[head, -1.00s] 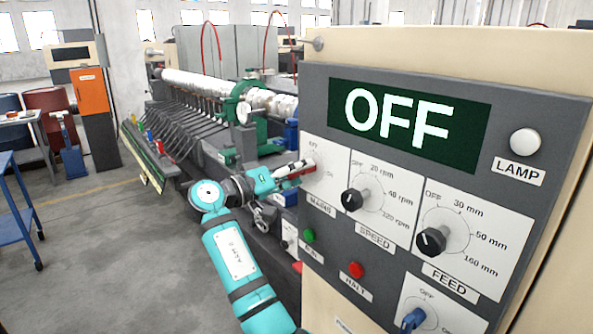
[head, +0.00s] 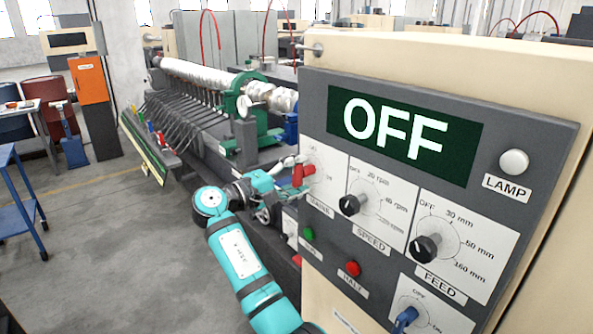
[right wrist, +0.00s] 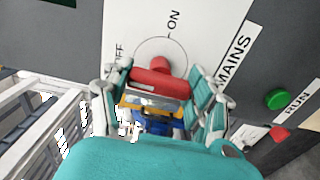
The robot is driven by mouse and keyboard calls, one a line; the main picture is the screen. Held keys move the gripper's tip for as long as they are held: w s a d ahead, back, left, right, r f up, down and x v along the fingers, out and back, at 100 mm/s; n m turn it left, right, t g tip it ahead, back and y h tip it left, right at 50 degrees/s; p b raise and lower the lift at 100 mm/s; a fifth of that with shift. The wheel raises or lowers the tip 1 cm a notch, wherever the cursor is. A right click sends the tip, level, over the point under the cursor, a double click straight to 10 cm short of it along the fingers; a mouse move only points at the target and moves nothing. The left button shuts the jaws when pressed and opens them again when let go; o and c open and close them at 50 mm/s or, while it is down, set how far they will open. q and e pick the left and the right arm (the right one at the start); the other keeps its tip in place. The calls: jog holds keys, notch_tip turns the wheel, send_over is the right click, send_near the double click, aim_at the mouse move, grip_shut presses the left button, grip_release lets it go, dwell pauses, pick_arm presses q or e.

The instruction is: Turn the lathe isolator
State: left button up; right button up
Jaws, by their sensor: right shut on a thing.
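The red MAINS isolator knob (head: 303,175) is on a white plate at the left side of the grey control panel. In the right wrist view the red knob (right wrist: 160,80) lies between my two fingers, with ON and OFF printed around its dial. My right gripper (head: 288,182) is shut on this knob, and its fingers (right wrist: 160,92) flank it from both sides. The fingers hide part of the knob, so its exact setting is hard to tell. The panel display (head: 395,128) reads OFF. My left gripper is not in view.
The SPEED knob (head: 351,204), FEED knob (head: 425,247), green button (head: 308,233) and red HALT button (head: 352,268) sit close by on the panel. A white lamp (head: 513,162) is at upper right. The lathe (head: 200,85) runs back behind the gripper. Floor at left is open.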

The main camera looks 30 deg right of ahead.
jog(key=shift+r+n, duration=0.15)
jog(key=shift+n, duration=0.15)
jog(key=o, duration=1.2)
jog(key=shift+d, duration=0.1)
jog(key=a, duration=1.2)
jog(key=shift+s, duration=0.4)
